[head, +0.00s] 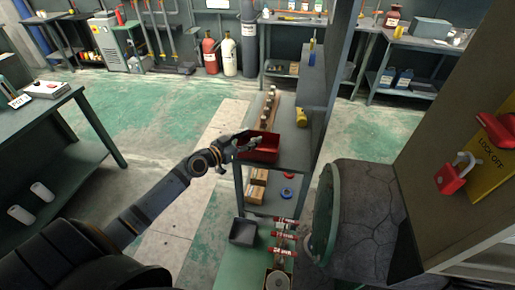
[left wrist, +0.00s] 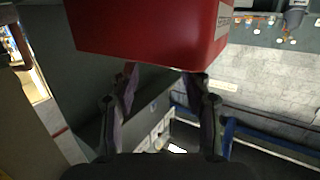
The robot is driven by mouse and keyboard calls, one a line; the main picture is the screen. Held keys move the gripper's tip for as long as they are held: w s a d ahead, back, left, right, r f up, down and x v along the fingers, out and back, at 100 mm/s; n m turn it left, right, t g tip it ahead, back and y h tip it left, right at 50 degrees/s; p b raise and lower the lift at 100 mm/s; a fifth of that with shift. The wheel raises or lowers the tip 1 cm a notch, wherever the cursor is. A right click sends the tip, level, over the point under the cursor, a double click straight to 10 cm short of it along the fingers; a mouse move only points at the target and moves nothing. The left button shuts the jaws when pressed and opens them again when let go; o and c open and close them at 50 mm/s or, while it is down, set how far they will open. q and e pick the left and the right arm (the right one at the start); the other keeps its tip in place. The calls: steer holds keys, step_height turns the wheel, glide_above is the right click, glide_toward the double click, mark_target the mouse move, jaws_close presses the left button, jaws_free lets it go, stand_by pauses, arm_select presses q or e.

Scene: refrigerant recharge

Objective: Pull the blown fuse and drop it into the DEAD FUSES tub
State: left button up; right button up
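A red open tub (head: 262,148) stands on the grey shelf unit. It also fills the top of the left wrist view (left wrist: 150,30), with a pale label at its right edge that I cannot read. Red cylinders with pale bands, which look like fuses (head: 284,236), sit in a row at the lower middle of the head view; I cannot tell which is blown. My left gripper (head: 236,145) is at the tub's left side. Its two fingers (left wrist: 160,85) are apart with nothing seen between them. Whether they touch the tub is unclear. My right gripper is not in view.
A dark grey tray (head: 243,231) lies left of the red cylinders. A yellow object (head: 301,117) and several small cylinders share the shelf unit. A workbench (head: 60,140) stands left; open floor lies between.

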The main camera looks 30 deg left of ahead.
arm_select(q)
steer(key=v, duration=0.7)
steer(key=shift+s, duration=0.2)
stand_by(0.6)
